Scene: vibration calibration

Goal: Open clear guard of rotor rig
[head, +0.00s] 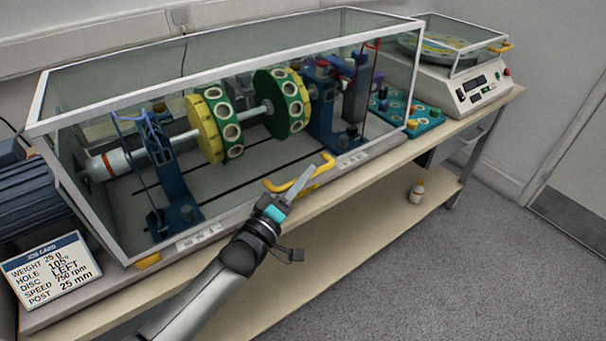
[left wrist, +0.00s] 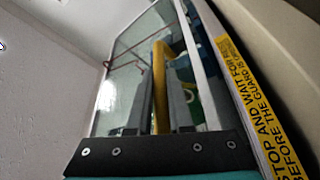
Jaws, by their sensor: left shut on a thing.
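The clear guard (head: 230,55) is a white-framed transparent box standing over the rotor rig. Its lower front edge looks down at the base. Inside are a shaft with a yellow disc (head: 205,128) and a green disc (head: 284,100), on blue posts. The guard's yellow handle (head: 318,172) is at the lower front edge. My left gripper (head: 297,184) is shut on this handle. In the left wrist view the handle (left wrist: 160,85) runs between the two grey fingers, with the guard's pane (left wrist: 125,75) behind. My right gripper is not in view.
A job card (head: 50,268) stands at the front left, beside a dark blue motor (head: 35,195). A white balance (head: 465,90) and a teal tray (head: 425,122) are at the right. A small bottle (head: 417,190) stands on the lower shelf. A yellow warning strip (left wrist: 255,105) shows near the gripper.

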